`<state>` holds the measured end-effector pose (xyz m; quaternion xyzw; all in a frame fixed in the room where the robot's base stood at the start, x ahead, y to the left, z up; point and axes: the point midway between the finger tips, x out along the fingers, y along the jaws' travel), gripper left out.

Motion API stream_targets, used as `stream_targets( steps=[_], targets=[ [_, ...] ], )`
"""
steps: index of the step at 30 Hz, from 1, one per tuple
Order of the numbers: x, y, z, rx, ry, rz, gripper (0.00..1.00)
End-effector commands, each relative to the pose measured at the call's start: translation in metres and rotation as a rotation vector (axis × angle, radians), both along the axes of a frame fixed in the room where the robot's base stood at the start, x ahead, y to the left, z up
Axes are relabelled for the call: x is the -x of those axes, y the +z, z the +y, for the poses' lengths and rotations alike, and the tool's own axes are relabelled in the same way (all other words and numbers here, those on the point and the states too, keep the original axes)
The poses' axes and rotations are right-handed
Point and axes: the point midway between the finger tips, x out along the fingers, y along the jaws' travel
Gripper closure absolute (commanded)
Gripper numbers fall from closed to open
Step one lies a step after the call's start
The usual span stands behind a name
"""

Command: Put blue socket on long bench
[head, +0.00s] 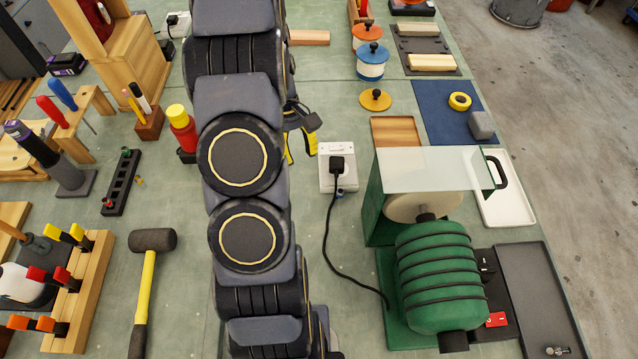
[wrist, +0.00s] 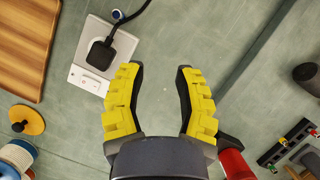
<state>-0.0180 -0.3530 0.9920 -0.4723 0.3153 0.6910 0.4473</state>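A small blue ring-like piece (head: 340,193), which looks like the blue socket, is at the near edge of the white power outlet (head: 328,168). In the wrist view the blue piece (wrist: 117,14) shows at the top, beside the black cord; whether it rests on the bench top is hard to tell. The long green bench top (head: 185,240) runs under everything. My gripper (wrist: 158,70) is open and empty above bare bench, beside the outlet. In the head view its yellow fingers (head: 298,142) are partly hidden behind my arm.
A black plug (head: 337,164) sits in the outlet, its cord running toward the green drum machine (head: 436,278). A red bottle with a yellow cap (head: 181,127) stands left of my arm. A dark rail (head: 120,182) with small coloured pieces and a mallet (head: 148,275) lie further left.

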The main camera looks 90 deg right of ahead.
Motion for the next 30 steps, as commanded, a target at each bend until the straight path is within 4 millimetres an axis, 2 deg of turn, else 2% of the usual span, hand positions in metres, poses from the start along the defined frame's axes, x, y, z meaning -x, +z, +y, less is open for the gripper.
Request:
stream_targets(
  steps=[1, 3, 7, 10, 20, 27, 30],
  targets=[
    [0.025, -0.015, -0.002, -0.015, -0.055, 0.0, 0.68],
    [0.049, -0.028, -0.003, -0.026, -0.1, 0.0, 0.68],
    [0.074, -0.042, -0.003, -0.031, -0.147, -0.001, 0.68],
    [0.08, -0.05, -0.001, -0.034, -0.157, -0.002, 0.68],
    [0.083, -0.079, 0.012, -0.034, -0.157, -0.003, 0.68],
    [0.086, -0.112, 0.025, -0.036, -0.157, -0.002, 0.68],
    [0.087, -0.118, 0.027, -0.035, -0.157, -0.003, 0.68]
  ],
)
